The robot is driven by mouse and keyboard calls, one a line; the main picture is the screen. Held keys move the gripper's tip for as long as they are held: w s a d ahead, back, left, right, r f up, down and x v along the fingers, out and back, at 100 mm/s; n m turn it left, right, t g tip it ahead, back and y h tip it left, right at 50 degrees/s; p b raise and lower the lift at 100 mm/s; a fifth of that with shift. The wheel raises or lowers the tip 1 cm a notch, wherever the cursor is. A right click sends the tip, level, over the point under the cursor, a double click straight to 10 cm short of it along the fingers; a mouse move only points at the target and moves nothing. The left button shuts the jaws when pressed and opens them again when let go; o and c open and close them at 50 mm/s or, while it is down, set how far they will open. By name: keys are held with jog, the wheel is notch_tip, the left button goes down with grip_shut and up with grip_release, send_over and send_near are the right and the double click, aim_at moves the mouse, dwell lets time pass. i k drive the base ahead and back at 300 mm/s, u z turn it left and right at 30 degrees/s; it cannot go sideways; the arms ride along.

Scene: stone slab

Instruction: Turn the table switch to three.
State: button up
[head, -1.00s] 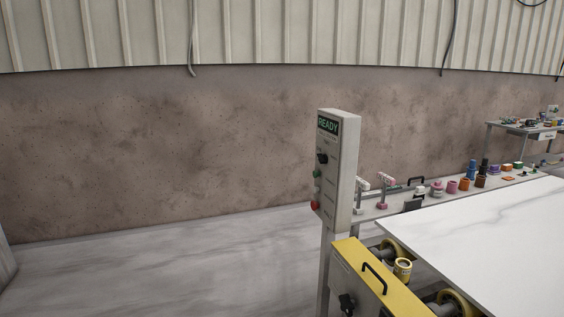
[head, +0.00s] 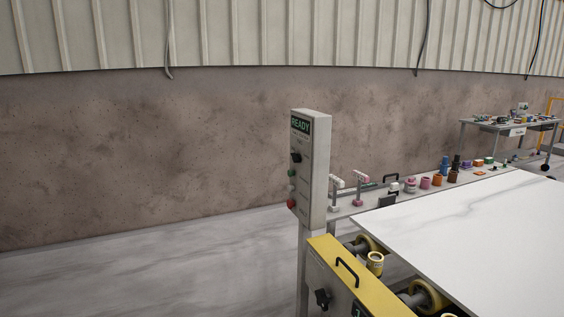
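A grey control box (head: 311,168) stands on a post at the left end of the slab table, with a green READY display (head: 300,124) at its top. Below the display is a black knob (head: 296,157), with a green button (head: 291,173) and a red button (head: 291,203) lower down. A second black knob (head: 322,299) sits on the front panel under the yellow cover (head: 345,272). The knobs' settings are too small to read. I cannot tell which knob is the table switch. My gripper is not in view.
A white stone slab (head: 470,225) lies on the table over yellow rollers (head: 425,296). Several colored tools and pots stand on a rail (head: 380,200) behind it. A cart (head: 510,126) stands far right. The floor (head: 150,275) to the left is clear.

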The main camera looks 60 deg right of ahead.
aim_at(297, 157)
jog(key=z, duration=0.35)
jog(key=i, duration=1)
jog(key=u, duration=0.35)
